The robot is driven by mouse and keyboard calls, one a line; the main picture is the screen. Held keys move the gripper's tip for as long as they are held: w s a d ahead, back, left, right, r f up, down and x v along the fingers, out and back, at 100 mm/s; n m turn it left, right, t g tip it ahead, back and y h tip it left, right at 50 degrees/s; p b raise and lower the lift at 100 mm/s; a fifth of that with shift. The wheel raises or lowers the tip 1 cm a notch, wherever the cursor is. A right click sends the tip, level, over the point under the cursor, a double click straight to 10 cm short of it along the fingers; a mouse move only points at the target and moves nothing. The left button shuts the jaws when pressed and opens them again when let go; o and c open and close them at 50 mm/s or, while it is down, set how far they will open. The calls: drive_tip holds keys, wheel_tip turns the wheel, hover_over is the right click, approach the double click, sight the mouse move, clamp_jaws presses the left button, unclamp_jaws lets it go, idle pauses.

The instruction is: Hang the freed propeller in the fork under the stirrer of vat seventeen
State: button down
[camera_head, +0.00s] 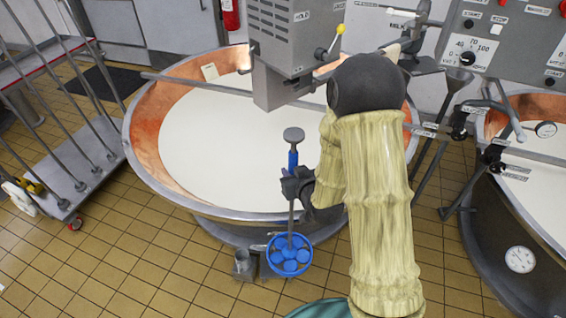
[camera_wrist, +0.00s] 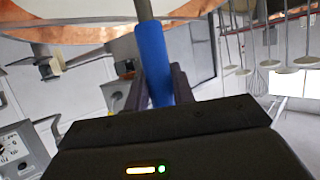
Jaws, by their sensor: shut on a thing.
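My gripper (camera_head: 293,184) is shut on the blue sleeve of a grey rod, seemingly the propeller (camera_head: 293,160), at the near rim of the middle copper vat (camera_head: 145,140). The rod stands about upright, with a round grey head on top. The wrist view shows the blue sleeve (camera_wrist: 153,65) between the dark fingers (camera_wrist: 160,88). The grey stirrer housing (camera_head: 290,40) hangs over the white-filled vat. I cannot make out its fork or the vat's number.
A second vat (camera_head: 530,200) stands right, a rail trolley (camera_head: 60,150) left. A yellow-knobbed lever (camera_head: 330,42) juts from the housing. Tiled floor is free at front left.

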drive_tip(key=s+d+f+m+h+b, duration=0.1)
drive_tip(key=d+f+h+b, duration=0.1)
drive_tip(key=f, duration=0.8)
drive_tip(key=s+d+f+m+h+b, duration=0.1)
drive_tip(key=d+f+m+h+b, duration=0.1)
drive_tip(key=d+f+b, duration=0.2)
drive_tip(key=d+f, duration=0.3)
drive_tip(key=f, duration=0.4)
drive_tip(key=shift+s+d+m+t, duration=0.25)
drive_tip(key=shift+s+m+t, duration=0.05)
drive_tip(key=shift+f, duration=0.1)
